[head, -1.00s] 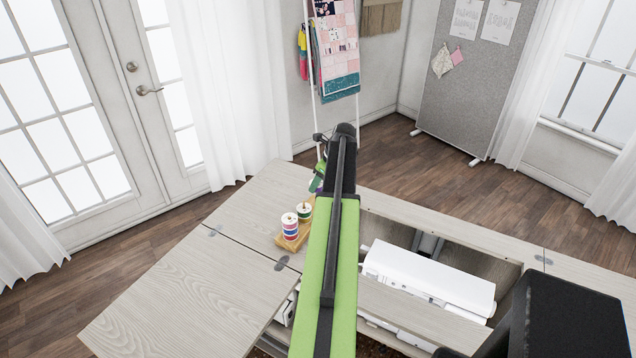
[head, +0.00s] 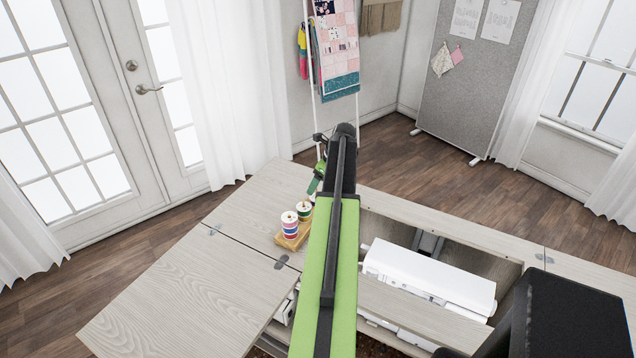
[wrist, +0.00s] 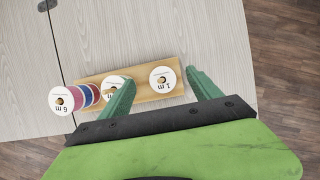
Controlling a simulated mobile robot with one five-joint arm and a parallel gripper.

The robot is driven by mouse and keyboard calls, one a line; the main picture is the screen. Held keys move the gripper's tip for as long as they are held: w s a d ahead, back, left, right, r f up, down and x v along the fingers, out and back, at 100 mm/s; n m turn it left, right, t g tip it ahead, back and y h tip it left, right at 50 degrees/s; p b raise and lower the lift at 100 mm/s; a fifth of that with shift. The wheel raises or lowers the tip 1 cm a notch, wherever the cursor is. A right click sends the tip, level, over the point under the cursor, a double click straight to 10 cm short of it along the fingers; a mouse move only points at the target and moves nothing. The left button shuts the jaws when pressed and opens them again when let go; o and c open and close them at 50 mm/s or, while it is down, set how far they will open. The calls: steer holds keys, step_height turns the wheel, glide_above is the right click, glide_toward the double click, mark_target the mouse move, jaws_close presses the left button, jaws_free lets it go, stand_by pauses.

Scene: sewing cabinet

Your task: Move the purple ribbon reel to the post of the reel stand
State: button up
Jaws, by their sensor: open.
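A wooden reel stand (head: 292,242) sits on the cabinet top and also shows in the wrist view (wrist: 143,92). At its left end in the wrist view is a tall stack of reels (wrist: 85,96) with pinkish-purple, blue and red bands and a "6 m" top label; the stack also shows in the head view (head: 290,225). A middle reel (wrist: 111,84) is partly behind my left finger. A reel with a white "1 m" face (wrist: 161,80) lies between the open fingers of my gripper (wrist: 160,78); its ribbon colour is hidden. I cannot tell which reel is the purple one.
The left cabinet leaf (head: 190,290) is bare. Right of my arm, a white sewing machine (head: 430,278) lies in an open well. A dark block (head: 570,315) stands at the lower right. In the wrist view, the table's edge runs just right of my gripper.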

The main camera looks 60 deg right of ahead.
steer(key=p+v, duration=1.6)
steer(key=v, duration=0.1)
steer(key=shift+r, duration=0.25)
